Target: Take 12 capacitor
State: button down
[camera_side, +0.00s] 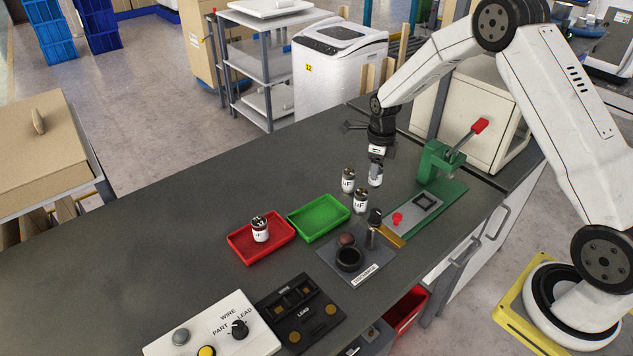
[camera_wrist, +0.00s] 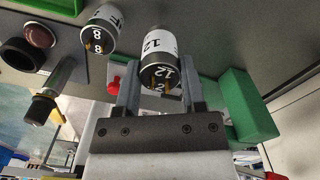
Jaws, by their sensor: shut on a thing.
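The capacitor marked 12 (camera_wrist: 161,48), a white can with a black band and gold pins, sits between the two fingers of my gripper (camera_wrist: 163,82) in the wrist view. In the side view my gripper (camera_side: 377,161) points down and is shut on this capacitor (camera_side: 376,180), partly hidden by the fingers. I cannot tell whether it touches the bench. A capacitor marked 8 (camera_wrist: 102,30) stands apart to the left in the wrist view. In the side view two other capacitors, one at the back (camera_side: 348,181) and one in front (camera_side: 360,201), stand close beside the held one.
A red tray (camera_side: 242,252) holds one capacitor (camera_side: 260,230); the green tray (camera_side: 307,226) is empty. A discharge station (camera_side: 350,260) with a post (camera_side: 372,235) stands in front. A green lever press (camera_side: 437,163) is close on the right. The bench's left side is clear.

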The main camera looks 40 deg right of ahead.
jog(key=shift+r, duration=1.1)
